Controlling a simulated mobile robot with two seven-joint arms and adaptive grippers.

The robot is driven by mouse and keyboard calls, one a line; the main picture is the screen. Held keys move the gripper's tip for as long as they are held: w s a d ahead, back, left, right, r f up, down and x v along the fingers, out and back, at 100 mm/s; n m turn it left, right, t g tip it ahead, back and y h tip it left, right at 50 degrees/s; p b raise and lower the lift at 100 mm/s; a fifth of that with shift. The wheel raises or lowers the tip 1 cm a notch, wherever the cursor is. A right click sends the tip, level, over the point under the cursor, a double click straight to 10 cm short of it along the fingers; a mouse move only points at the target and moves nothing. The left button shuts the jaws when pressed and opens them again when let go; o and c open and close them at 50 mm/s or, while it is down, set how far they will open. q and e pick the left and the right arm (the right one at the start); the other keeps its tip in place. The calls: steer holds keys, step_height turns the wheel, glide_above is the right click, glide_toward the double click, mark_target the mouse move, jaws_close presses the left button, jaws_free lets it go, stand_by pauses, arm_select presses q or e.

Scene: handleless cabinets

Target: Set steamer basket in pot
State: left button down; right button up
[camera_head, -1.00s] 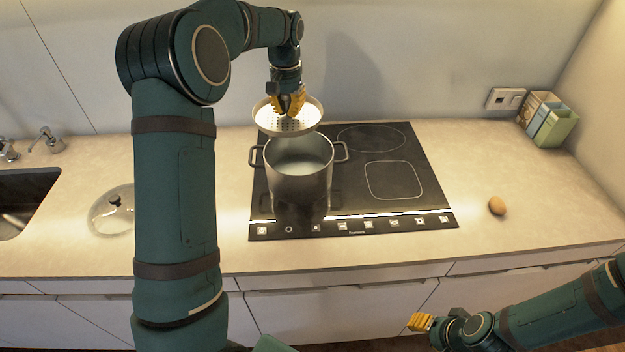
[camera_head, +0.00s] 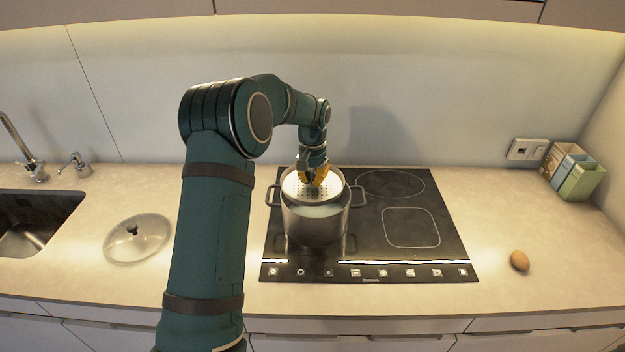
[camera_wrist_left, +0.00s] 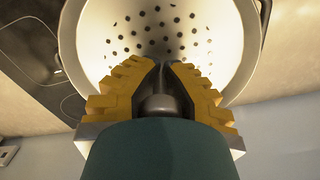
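The steamer basket (camera_head: 294,189) is a shallow round metal dish with holes. In the head view it is at the top of the pot (camera_head: 314,226), overlapping the back of the opening; I cannot tell whether it touches the rim. The pot is metal with two side handles and stands on the cooktop, with pale liquid showing at its front. My left gripper (camera_head: 313,176) has yellow fingers closed around a small knob at the basket's middle. The left wrist view shows the fingers (camera_wrist_left: 162,85) on this knob and the perforated basket (camera_wrist_left: 215,30) beyond. My right gripper is out of view.
The black cooktop (camera_head: 455,247) has free burners right of the pot. A glass lid (camera_head: 137,240) lies on the counter at left, near the sink (camera_head: 30,222). An egg (camera_head: 519,260) and several small boxes (camera_head: 580,175) are at right.

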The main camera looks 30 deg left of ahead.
arm_select(q)
steer(key=shift+f, duration=0.1)
steer(key=shift+f, duration=0.5)
steer(key=shift+f, duration=0.1)
steer(key=c, duration=1.1)
jaws_free()
steer(key=shift+c, duration=0.2)
